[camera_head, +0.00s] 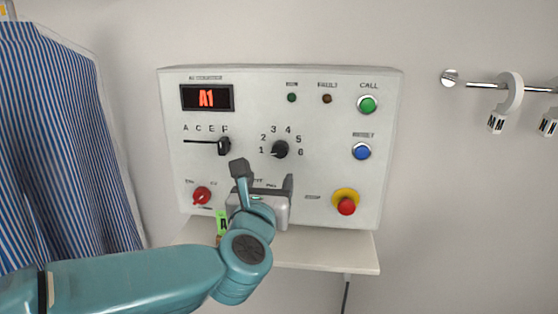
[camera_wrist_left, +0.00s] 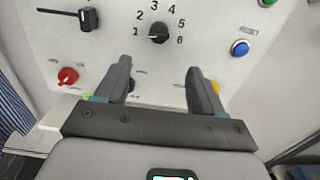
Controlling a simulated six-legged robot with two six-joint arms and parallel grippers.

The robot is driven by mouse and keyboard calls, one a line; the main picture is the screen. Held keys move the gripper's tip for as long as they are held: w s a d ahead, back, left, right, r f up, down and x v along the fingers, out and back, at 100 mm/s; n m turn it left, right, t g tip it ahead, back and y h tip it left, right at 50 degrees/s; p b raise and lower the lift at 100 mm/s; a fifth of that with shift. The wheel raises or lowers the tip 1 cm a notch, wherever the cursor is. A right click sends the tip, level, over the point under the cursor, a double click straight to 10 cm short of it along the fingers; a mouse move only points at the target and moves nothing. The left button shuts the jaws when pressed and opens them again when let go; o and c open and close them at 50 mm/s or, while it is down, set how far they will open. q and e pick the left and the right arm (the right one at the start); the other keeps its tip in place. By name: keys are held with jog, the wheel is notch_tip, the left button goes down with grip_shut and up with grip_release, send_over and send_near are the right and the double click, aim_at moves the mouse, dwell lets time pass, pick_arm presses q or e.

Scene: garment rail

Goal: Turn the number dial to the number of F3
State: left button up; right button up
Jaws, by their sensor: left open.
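The black number dial (camera_head: 280,149) sits on the white control panel (camera_head: 240,110), ringed by the numbers 1 to 6. Its pointer appears to face left, towards the 1; the dial also shows in the left wrist view (camera_wrist_left: 158,33). The display (camera_head: 207,97) reads A1 in red. The letter slider (camera_head: 224,146) stands at the right end of its slot, below the F. My left gripper (camera_head: 262,178) is open and empty in front of the panel, just below the dial. Its two dark fingers (camera_wrist_left: 160,82) point at the panel, with the dial beyond and between them.
A red knob (camera_head: 202,195) is at lower left, a red button on yellow (camera_head: 346,202) at lower right. Green (camera_head: 367,104) and blue (camera_head: 361,151) buttons line the right. A shelf (camera_head: 320,250) juts out below. Striped cloth (camera_head: 60,140) hangs left; a rail (camera_head: 480,86) is right.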

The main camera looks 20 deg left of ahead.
aim_at(279, 153)
pick_arm(q)
jog(key=p+x, duration=0.4)
jog(key=x, duration=1)
jog(key=shift+w+a, duration=0.1)
jog(key=shift+w, duration=0.3)
jog(key=c, duration=1)
